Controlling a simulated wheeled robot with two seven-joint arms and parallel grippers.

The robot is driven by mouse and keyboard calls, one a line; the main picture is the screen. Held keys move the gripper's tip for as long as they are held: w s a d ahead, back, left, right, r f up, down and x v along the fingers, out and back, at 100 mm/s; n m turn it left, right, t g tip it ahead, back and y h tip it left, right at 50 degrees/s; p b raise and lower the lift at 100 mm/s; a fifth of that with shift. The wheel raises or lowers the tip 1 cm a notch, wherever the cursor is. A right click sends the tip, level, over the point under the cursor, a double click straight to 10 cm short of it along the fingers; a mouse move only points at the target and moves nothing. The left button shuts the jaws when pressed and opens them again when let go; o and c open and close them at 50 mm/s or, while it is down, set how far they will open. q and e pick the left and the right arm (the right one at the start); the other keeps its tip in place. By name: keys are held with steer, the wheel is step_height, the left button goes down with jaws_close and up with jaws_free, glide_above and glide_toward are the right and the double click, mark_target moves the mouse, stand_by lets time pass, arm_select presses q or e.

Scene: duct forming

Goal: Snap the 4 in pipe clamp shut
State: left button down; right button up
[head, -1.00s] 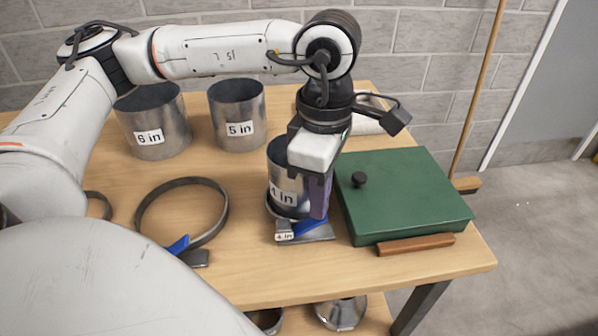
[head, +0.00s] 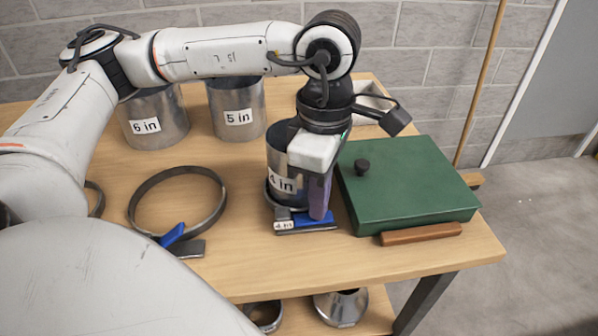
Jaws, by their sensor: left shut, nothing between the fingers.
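The 4 in pipe (head: 283,165) stands upright on the table, partly hidden by my left gripper. The 4 in clamp (head: 306,228) sits around its base, with a small 4 in label at its front. The clamp's blue lever (head: 305,219) lies low, close along the clamp's grey base. My left gripper (head: 319,212) is shut and empty, pointing down, with its fingertips at the blue lever, seemingly touching it. My right gripper is not in view.
A larger open ring clamp (head: 178,173) with a blue lever lies to the left. The 6 in pipe (head: 155,118) and 5 in pipe (head: 236,108) stand behind. A green box (head: 408,185) with a black knob sits close right of my gripper. Metal fittings (head: 341,306) are on the lower shelf.

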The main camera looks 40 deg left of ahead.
arm_select(q)
step_height(320, 180, up, 8)
steer(key=p, duration=0.5)
stand_by(0.7)
